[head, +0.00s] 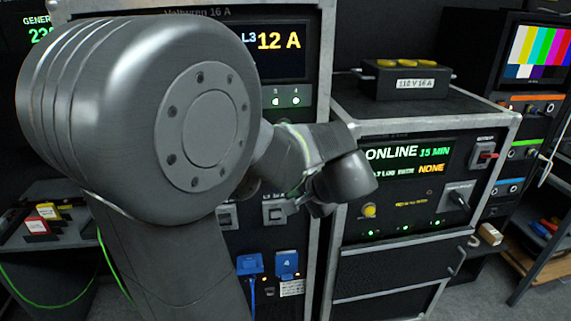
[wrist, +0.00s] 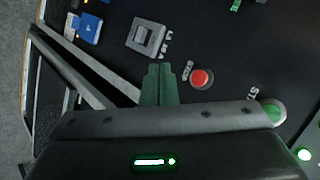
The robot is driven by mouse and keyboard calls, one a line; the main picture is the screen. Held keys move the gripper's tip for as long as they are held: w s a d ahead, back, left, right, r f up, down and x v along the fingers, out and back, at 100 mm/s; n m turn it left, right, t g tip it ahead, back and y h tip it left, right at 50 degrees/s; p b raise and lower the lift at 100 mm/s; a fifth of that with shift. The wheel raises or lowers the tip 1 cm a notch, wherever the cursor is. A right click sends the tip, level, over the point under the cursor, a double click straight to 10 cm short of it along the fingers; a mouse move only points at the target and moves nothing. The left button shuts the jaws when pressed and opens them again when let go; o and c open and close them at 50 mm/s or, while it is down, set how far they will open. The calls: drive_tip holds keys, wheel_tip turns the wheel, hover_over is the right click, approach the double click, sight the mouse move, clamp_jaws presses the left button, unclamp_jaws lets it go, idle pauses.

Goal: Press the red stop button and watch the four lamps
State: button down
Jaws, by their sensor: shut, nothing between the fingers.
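The red stop button (wrist: 202,79), labelled STOP, is on the dark panel in the wrist view. My gripper (wrist: 159,72) is shut and empty, its green fingertips just left of the button in the picture. I cannot tell how far they are from the panel. The head view does not show the red button; my arm covers that part of the cabinet. Any others are hidden behind my arm.
A green button (wrist: 272,112) sits right of the stop button, partly behind my gripper body. A grey switch (wrist: 150,38) and blue sockets (wrist: 88,27) are at its left. The ONLINE unit (head: 405,165) stands right of my gripper in the head view.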

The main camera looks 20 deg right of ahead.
drive_tip(key=shift+w+r, duration=0.1)
idle(0.3)
drive_tip(key=w+d+p, duration=0.2)
drive_tip(key=w, duration=0.6)
drive_tip(key=shift+w, duration=0.2)
idle(1.9)
drive_tip(key=shift+w+d, duration=0.1)
drive_tip(key=shift+w, duration=0.3)
drive_tip(key=shift+w+d, duration=0.1)
drive_tip(key=shift+w, duration=0.25)
idle(0.5)
drive_tip(key=shift+s+b, duration=0.15)
drive_tip(key=shift+b, duration=0.15)
drive_tip(key=shift+s+a, duration=0.2)
drive_tip(key=shift+s, duration=0.4)
drive_tip(key=shift+b, duration=0.3)
